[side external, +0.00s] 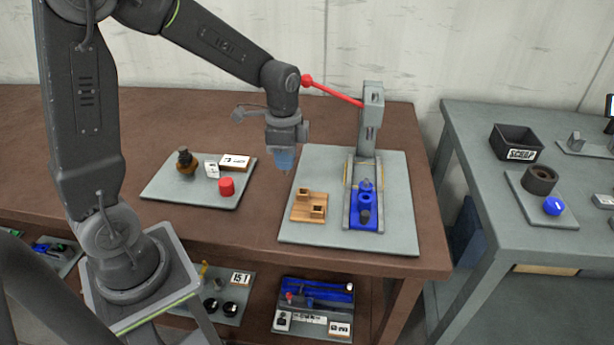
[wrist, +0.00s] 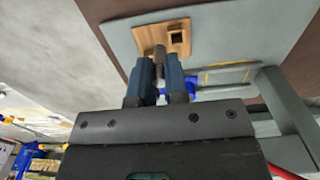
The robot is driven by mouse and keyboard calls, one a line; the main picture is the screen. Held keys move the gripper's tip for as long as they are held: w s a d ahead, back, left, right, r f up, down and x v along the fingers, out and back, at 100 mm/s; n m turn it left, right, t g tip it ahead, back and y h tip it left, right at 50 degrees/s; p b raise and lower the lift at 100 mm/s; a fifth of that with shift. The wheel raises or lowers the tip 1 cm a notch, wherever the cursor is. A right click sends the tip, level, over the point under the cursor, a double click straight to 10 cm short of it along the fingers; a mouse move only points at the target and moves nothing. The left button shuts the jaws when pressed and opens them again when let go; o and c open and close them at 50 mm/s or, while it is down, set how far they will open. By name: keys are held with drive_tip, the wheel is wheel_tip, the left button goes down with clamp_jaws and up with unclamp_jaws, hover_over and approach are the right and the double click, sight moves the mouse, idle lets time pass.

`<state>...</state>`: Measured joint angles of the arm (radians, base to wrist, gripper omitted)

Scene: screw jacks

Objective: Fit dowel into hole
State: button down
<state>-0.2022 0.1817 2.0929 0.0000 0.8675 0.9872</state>
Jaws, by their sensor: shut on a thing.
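My gripper (side external: 284,160) hangs above the left edge of the grey mat (side external: 400,238), blue fingers pointing down. In the wrist view its fingers (wrist: 160,78) are closed on a dark grey dowel (wrist: 159,62), which sticks out past the fingertips. In the side view only a small dark tip shows below the fingers. A wooden block (side external: 308,213) with raised parts lies on the mat, below and right of the gripper. In the wrist view the block (wrist: 148,37) shows a square opening, and the dowel overlaps its edge in the picture. A blue jack body (side external: 365,214) stands to its right.
A press column (side external: 371,118) with a red lever (side external: 332,90) rises behind the jack body. A scrap bin (side external: 516,142) stands on the right table.

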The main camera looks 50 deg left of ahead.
drive_tip(key=w+d+r, duration=0.2)
drive_tip(key=w+r, duration=0.3)
drive_tip(key=w, duration=0.4)
drive_tip(key=w+d+f, duration=0.1)
drive_tip(key=d+f, duration=0.1)
drive_tip(key=d, duration=0.1)
drive_tip(key=w+d+f, duration=0.1)
drive_tip(key=d+f, duration=0.1)
drive_tip(key=d, duration=0.2)
drive_tip(key=w+d+f, duration=0.1)
drive_tip(key=d+f, duration=0.1)
drive_tip(key=d, duration=0.1)
drive_tip(key=shift+w+d+f, duration=0.1)
drive_tip(key=shift+w+d, duration=0.05)
drive_tip(key=shift+d, duration=0.1)
drive_tip(key=shift+d+f, duration=0.2)
drive_tip(key=shift+f, duration=1.9)
drive_tip(key=shift+f, duration=0.1)
drive_tip(key=c, duration=1.6)
unclamp_jaws()
drive_tip(key=shift+f, duration=0.1)
drive_tip(key=o, duration=0.5)
drive_tip(key=shift+c, duration=0.2)
